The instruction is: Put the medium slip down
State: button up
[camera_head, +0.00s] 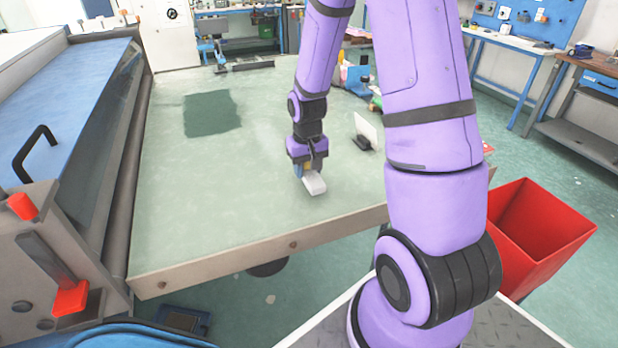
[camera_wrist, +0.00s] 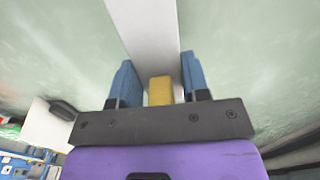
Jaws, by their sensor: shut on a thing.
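The medium slip (camera_head: 315,185) is a small white piece at the end of my arm in the head view. My gripper (camera_head: 308,171) is shut on it near the table's front edge. In the wrist view the white slip (camera_wrist: 146,35) runs between the two blue fingers of my gripper (camera_wrist: 157,78), with a yellow part between them at the base. The slip is at or just above the pale green table (camera_head: 215,215); I cannot tell whether it touches.
A dark green patch (camera_head: 211,113) lies on the table's back left. A white card in a dark holder (camera_head: 366,132) stands to the right of my gripper. A blue-topped machine (camera_head: 60,95) borders the left side. A red bin (camera_head: 540,235) stands right. The table's middle is clear.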

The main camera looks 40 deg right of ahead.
aim_at(309, 177)
jog(key=shift+d+f, duration=0.25)
jog(key=shift+d, duration=0.05)
jog(key=shift+f, duration=1.5)
jog(key=shift+f, duration=0.1)
jog(key=o, duration=1)
